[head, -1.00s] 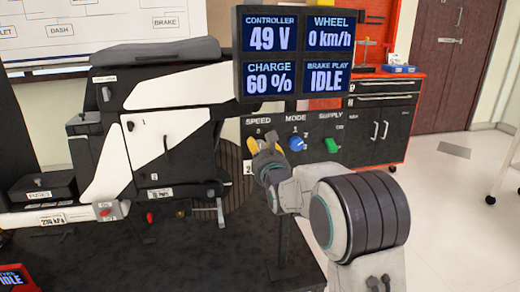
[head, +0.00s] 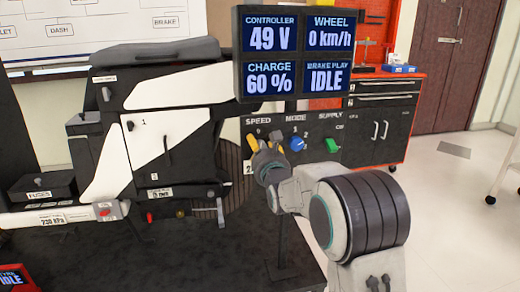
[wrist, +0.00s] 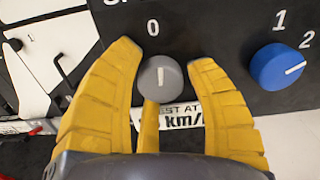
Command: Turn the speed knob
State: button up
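The speed knob (wrist: 160,76) is a small grey round knob with a white pointer line, on the dark panel in the wrist view. Its line stands upright, towards the printed 0 above it. My gripper (wrist: 164,56) is open, with one yellow finger left of the knob and one right of it. Gaps show between these fingers and the knob. A third finger reaches up below it; I cannot tell whether it touches. In the head view my gripper (head: 263,146) is under the SPEED label and largely hides the knob.
The blue mode knob (wrist: 284,67) is close to the right finger. A green supply switch (head: 332,145) is further right. The display (head: 293,54) above reads 0 km/h, 49 V, 60 % and IDLE. A black and white chassis (head: 150,130) stands at the left.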

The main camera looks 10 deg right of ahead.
jog(key=s, duration=1.2)
dwell(0.3)
